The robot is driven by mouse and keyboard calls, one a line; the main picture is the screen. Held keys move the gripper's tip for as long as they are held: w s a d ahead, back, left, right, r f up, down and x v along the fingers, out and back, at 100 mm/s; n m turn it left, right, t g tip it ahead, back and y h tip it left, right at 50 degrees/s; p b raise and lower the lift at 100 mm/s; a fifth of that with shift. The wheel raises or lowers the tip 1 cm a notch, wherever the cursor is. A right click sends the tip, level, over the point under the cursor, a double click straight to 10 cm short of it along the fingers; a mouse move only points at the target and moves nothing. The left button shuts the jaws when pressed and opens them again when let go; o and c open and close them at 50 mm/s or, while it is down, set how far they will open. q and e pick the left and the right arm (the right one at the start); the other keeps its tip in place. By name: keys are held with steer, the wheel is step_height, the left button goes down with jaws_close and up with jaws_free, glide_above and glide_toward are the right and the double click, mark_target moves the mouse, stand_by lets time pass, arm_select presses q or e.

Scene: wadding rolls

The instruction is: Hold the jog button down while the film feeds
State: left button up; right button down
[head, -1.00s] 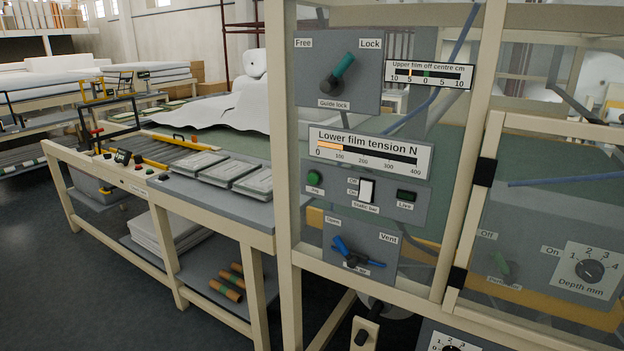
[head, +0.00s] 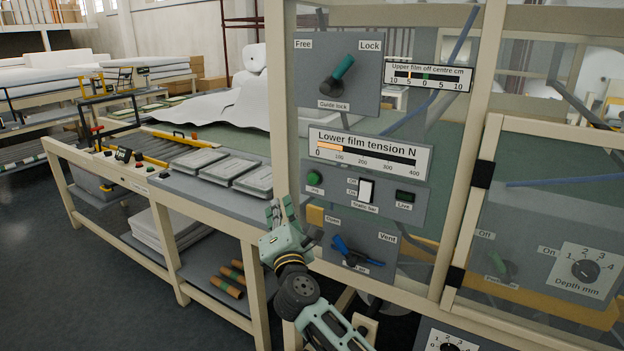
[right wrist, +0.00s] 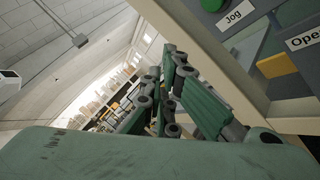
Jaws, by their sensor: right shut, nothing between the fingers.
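The green jog button (head: 315,179) is on a grey panel in the head view, above its "Jog" label. Part of it shows at the top of the right wrist view (right wrist: 212,4). My right gripper (head: 279,209) is shut and empty, left of and below the button, by the cream frame post. It appears apart from the button. Its fingers also show in the right wrist view (right wrist: 168,88). The lower film tension gauge (head: 367,154) reads about 100. White film (head: 215,115) lies behind the bench. My left gripper is not in view.
The cream post (head: 281,100) stands beside the panel. The blue vent lever (head: 355,252) is below the button; the white static bar switch (head: 366,190) and dark Live lamp (head: 405,196) are to its right. Grey trays (head: 228,172) lie on the bench at left.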

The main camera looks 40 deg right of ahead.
mark_target(313, 179)
steer(key=shift+r+m, duration=0.3)
steer(key=shift+m, duration=0.1)
steer(key=w+d+b, duration=0.1)
steer(key=w+d, duration=0.2)
steer(key=d, duration=0.5)
steer(key=shift+w+b, duration=0.2)
steer(key=shift+b, duration=0.1)
steer(key=shift+d, duration=0.25)
stand_by(1.1)
steer(key=shift+w+d, duration=0.15)
steer(key=shift+d, duration=0.05)
